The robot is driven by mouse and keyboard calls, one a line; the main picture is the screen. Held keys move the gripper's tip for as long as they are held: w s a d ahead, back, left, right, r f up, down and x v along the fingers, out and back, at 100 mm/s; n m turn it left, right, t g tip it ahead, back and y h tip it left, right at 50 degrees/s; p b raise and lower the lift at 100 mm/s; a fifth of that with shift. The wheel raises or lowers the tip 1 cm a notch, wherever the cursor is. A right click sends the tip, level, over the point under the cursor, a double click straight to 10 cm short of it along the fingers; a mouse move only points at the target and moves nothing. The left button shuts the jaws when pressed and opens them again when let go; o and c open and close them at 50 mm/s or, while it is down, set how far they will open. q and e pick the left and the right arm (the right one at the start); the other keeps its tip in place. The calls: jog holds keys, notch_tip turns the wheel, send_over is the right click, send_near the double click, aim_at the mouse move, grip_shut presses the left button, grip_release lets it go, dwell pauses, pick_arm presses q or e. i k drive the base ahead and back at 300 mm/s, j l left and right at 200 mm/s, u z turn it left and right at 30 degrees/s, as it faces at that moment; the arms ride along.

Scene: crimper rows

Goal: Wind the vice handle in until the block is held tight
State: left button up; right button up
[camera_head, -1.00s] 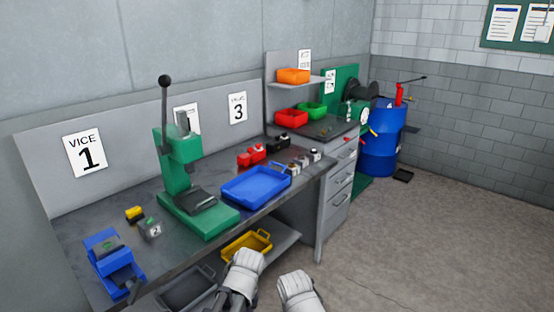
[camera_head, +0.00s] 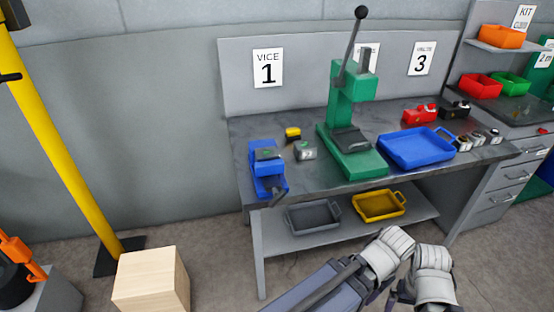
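A blue vice (camera_head: 268,170) sits at the left front corner of the grey workbench (camera_head: 225,140), below a sign reading VICE 1 (camera_head: 267,68). A dark handle (camera_head: 277,196) sticks out at its front, over the bench edge. A small dark and green piece shows at the vice's top; I cannot tell if it is the block or how tightly it is held. A grey block with a label (camera_head: 305,152) stands on the bench right of the vice. My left gripper (camera_head: 392,250) and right gripper (camera_head: 434,268) are in front of the bench, away from the vice. Their fingers are unclear.
A green press (camera_head: 352,110) with a tall lever stands right of the vice, then a blue tray (camera_head: 415,148). A yellow piece (camera_head: 292,133) lies behind the grey block. Trays sit on the lower shelf. A wooden crate (camera_head: 150,280) and yellow post (camera_head: 60,150) stand left.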

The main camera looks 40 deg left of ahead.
aim_at(278, 196)
jog(key=u, duration=0.55)
jog(key=i+l+u, duration=0.1)
jog(key=u, duration=0.4)
jog(key=i+l+u, duration=0.1)
jog(key=l+u, duration=0.15)
jog(key=u, duration=0.25)
jog(key=l+u, duration=0.2)
jog(key=u, duration=0.25)
jog(key=l+u, duration=0.2)
jog(key=u, duration=0.3)
jog(key=l+u, duration=0.15)
jog(key=l, duration=0.25)
jog(key=k+l+u, duration=0.15)
jog(key=l, duration=0.25)
jog(key=l+u, duration=0.15)
jog(key=l, duration=0.25)
jog(key=k+l+u, duration=0.15)
jog(key=l, duration=0.2)
jog(key=k+l+u, duration=0.15)
jog(key=l, duration=0.2)
jog(key=k+l+u, duration=0.2)
jog(key=l, duration=0.15)
jog(key=k+l, duration=0.1)
jog(key=l, duration=0.2)
jog(key=k+l, duration=0.1)
jog(key=l, duration=0.2)
jog(key=k+l, duration=0.1)
jog(key=l, duration=0.2)
